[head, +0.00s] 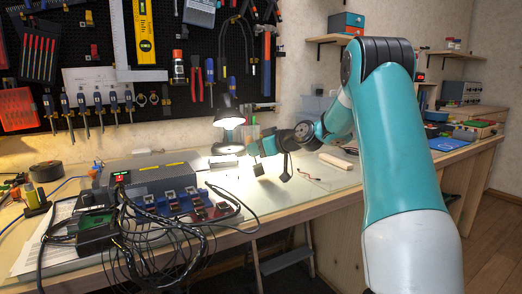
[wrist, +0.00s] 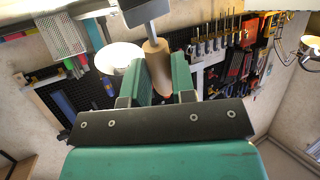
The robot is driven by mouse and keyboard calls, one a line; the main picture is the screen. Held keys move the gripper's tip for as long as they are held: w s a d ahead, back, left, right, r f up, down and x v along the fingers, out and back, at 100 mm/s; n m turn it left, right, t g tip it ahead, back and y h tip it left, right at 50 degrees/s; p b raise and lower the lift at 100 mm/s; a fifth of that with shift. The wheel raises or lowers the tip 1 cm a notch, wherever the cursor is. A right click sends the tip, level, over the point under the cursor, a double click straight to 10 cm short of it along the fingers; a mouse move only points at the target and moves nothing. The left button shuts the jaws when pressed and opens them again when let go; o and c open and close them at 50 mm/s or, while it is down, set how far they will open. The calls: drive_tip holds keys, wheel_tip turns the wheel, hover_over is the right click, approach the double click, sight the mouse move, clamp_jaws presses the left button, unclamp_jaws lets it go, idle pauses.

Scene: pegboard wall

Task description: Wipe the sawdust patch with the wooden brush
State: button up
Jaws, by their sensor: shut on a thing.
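My gripper (head: 262,149) is over the bench near the lamp, pointing down. In the wrist view its teal fingers (wrist: 165,80) are shut on the tan wooden handle of the brush (wrist: 157,62). Beyond the handle are a grey neck and a dark grey block-like head at the top edge. In the head view a small dark block, apparently the brush head (head: 259,170), hangs below the fingers over the pale mat (head: 285,190). I cannot tell whether it touches the mat. I cannot make out the sawdust patch in the bright lamplight.
A lit desk lamp (head: 231,122) stands close behind my gripper. A pale wooden block (head: 336,161) lies to the right, with a thin reddish item before it. Electronics and tangled cables (head: 165,225) crowd the left. A pegboard of tools (head: 120,95) is behind.

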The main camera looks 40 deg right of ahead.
drive_tip(key=shift+w+a+b, duration=0.2)
drive_tip(key=shift+w+a, duration=0.05)
drive_tip(key=shift+a, duration=0.75)
drive_tip(key=shift+w+a+b, duration=0.2)
drive_tip(key=shift+a, duration=0.75)
drive_tip(key=shift+w+a+b, duration=0.2)
drive_tip(key=shift+w+a, duration=0.05)
drive_tip(key=shift+a, duration=0.75)
drive_tip(key=shift+w+d, duration=0.1)
drive_tip(key=shift+w, duration=0.5)
drive_tip(key=shift+s+d, duration=0.2)
drive_tip(key=shift+d, duration=0.7)
drive_tip(key=shift+s+d, duration=0.2)
drive_tip(key=shift+d, duration=0.65)
drive_tip(key=shift+s+d, duration=0.25)
drive_tip(key=shift+d, duration=0.75)
drive_tip(key=shift+s+d, duration=0.2)
drive_tip(key=shift+d, duration=0.8)
drive_tip(key=shift+s+d, duration=0.25)
drive_tip(key=shift+d, duration=0.75)
drive_tip(key=shift+s+d+p, duration=0.2)
drive_tip(key=shift+d+p, duration=0.05)
drive_tip(key=shift+d, duration=0.55)
drive_tip(key=shift+s+d+p, duration=0.15)
drive_tip(key=shift+d+p, duration=0.1)
drive_tip(key=shift+d, duration=0.5)
drive_tip(key=shift+s+d+p, duration=0.2)
drive_tip(key=shift+d+p, duration=0.05)
drive_tip(key=shift+d, duration=0.55)
